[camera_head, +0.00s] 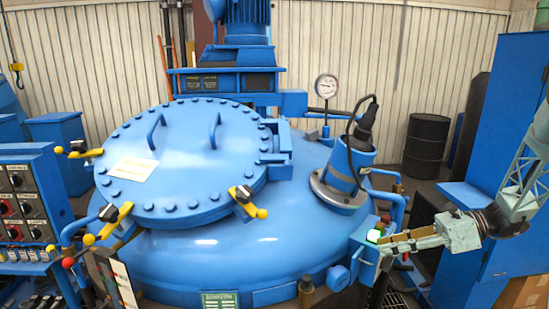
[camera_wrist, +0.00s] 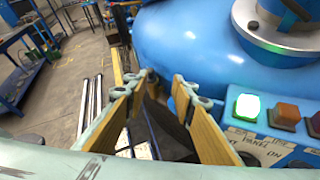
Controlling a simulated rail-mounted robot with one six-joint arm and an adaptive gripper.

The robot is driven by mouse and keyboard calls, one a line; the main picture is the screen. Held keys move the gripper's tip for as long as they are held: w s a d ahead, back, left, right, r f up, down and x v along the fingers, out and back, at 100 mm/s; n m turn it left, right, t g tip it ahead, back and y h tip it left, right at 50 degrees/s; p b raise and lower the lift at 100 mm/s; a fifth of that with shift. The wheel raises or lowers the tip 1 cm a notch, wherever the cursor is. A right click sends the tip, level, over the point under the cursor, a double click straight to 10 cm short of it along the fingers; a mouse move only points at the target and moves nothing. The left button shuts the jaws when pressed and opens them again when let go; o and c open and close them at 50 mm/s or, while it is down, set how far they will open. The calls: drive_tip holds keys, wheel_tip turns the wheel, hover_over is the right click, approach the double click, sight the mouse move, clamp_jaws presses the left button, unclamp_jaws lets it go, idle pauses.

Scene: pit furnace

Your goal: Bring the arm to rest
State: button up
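My gripper (camera_head: 384,243) reaches in from the right in the head view, its fingers pointing left beside the small blue button box (camera_head: 362,262) on the vessel's side. In the wrist view my gripper (camera_wrist: 164,78) shows two yellow-brown fingers with a narrow gap between the tips and nothing held. A green button (camera_wrist: 247,107) on the box is lit; it also shows in the head view (camera_head: 373,236), close to the fingertips. In the wrist view the box lies right of the fingers. I cannot tell from the head view whether a fingertip touches it.
The big blue vessel (camera_head: 240,250) with its round lid (camera_head: 180,165) fills the middle. A blue cabinet (camera_head: 512,130) stands close on the right, and a black drum (camera_head: 426,145) behind. A control panel (camera_head: 25,205) stands at left. Open floor (camera_wrist: 75,65) shows in the wrist view.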

drive_tip(key=s+a+r+n+g+h, duration=0.45)
drive_tip(key=s+a+r+n, duration=0.45)
drive_tip(key=s+a+r, duration=0.5)
drive_tip(key=s+r+n+t+h, duration=0.2)
drive_tip(key=s+n, duration=0.3)
drive_tip(key=s, duration=0.4)
drive_tip(key=s+r+n+t+h, duration=0.1)
drive_tip(key=s+n+h, duration=0.3)
drive_tip(key=s, duration=0.5)
drive_tip(key=s+r+n+t+h, duration=0.2)
drive_tip(key=s+n, duration=0.3)
drive_tip(key=s, duration=0.5)
drive_tip(key=shift+d+r+n+t+h+b, duration=0.35)
drive_tip(key=shift+d+r+h, duration=0.1)
drive_tip(key=shift+r, duration=0.4)
idle(0.5)
